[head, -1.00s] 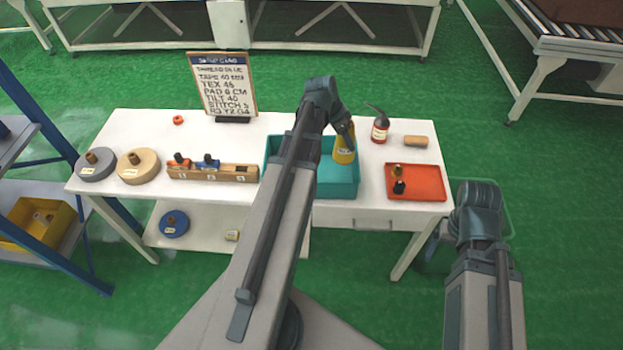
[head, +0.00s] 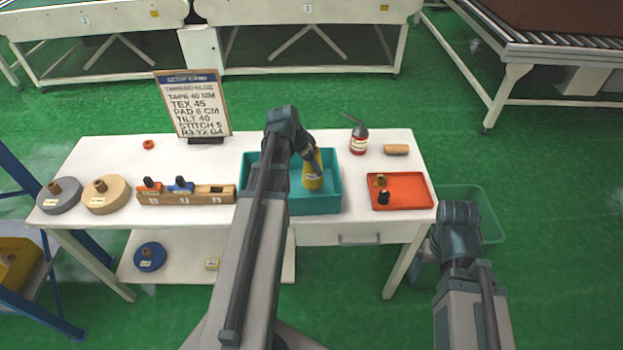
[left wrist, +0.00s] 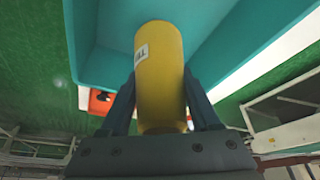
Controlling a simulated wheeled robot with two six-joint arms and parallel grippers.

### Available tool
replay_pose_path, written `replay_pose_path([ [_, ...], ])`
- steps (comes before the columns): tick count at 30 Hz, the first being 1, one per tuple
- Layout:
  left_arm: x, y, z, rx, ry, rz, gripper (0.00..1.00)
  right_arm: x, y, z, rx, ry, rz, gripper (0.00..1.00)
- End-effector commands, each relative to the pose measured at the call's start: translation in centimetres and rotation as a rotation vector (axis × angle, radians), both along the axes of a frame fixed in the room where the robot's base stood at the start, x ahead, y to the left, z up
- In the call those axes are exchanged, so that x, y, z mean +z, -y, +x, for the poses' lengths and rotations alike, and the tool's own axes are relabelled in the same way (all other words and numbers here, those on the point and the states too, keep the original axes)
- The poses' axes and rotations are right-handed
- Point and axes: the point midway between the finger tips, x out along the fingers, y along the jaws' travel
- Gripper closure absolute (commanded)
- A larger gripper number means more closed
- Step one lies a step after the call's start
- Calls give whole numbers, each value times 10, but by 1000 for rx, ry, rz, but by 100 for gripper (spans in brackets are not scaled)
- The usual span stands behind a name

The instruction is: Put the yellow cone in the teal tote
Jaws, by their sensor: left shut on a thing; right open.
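The yellow cone (head: 313,172) is in the teal tote's opening area, with a small white label on its side. My left gripper (head: 311,160) is shut on the yellow cone. In the left wrist view the cone (left wrist: 160,75) sits between the two dark fingers (left wrist: 160,100), with the tote's teal wall (left wrist: 235,50) beyond. The teal tote (head: 318,205) stands on the white table, partly hidden behind my left arm. I cannot tell whether the cone touches the tote's floor. My right gripper is below the right arm's wrist, and its fingers are not visible.
A green bin (head: 480,215) stands right of the table.

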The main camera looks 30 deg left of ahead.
Motion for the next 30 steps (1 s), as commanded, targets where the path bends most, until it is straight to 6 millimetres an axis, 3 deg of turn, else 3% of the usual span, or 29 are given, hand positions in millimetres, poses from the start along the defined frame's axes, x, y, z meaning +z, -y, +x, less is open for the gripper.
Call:
replay_pose_path([
  [5, -4, 0, 0, 0, 0, 0, 100, -4, 0, 0, 0, 0, 0, 10],
  [14, -38, 0, 0, 0, 0, 0, 100, -38, 0, 0, 0, 0, 0, 10],
  [27, -41, 0, 0, 0, 0, 0, 100, -41, 0, 0, 0, 0, 0, 10],
  [28, -39, 0, 0, 0, 0, 0, 31, -39, 0, 0, 0, 0, 0, 10],
  [30, -39, 0, 0, 0, 0, 0, 19, -39, 0, 0, 0, 0, 0, 10],
])
